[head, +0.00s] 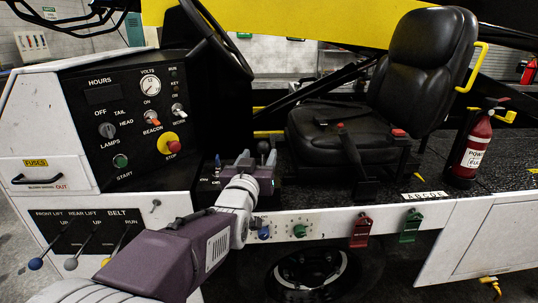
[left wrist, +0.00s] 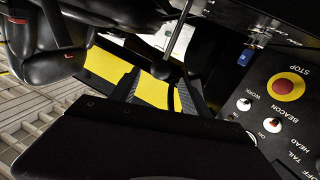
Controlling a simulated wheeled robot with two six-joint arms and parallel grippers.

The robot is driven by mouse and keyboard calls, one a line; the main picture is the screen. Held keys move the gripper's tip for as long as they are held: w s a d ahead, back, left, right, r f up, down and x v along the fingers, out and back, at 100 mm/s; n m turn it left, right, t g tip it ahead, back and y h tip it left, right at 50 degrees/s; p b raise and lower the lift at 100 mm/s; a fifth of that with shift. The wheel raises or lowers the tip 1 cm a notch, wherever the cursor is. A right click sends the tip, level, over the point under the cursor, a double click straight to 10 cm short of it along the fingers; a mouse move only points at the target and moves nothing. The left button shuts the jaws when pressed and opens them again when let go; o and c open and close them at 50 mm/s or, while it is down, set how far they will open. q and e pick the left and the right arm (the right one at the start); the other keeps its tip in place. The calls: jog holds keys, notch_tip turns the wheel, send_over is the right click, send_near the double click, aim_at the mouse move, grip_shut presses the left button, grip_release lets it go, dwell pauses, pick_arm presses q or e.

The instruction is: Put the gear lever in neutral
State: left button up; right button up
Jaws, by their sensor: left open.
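The gear lever (head: 263,147) has a dark round knob and stands beside the seat, just beyond my left gripper. In the left wrist view the lever (left wrist: 178,36) comes down from the top, its knob (left wrist: 161,70) at the gap between my fingertips. My left gripper (left wrist: 158,78) is open, with one finger on each side of that gap; I cannot tell whether it touches the knob. In the head view my left gripper (head: 257,163) is partly hidden by its own wrist. The lever's base and gear markings are hidden. My right gripper is not in view.
The dash panel (head: 109,120) with switches and a red stop button (head: 170,143) is left of my arm. The black seat (head: 345,130) is to the right. The steering wheel (head: 207,35) is above.

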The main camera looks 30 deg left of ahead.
aim_at(265, 143)
pick_arm(q)
jog(key=x, duration=0.9)
jog(key=shift+f+b, duration=0.1)
jog(key=shift+b, duration=0.2)
grip_shut()
dwell(0.8)
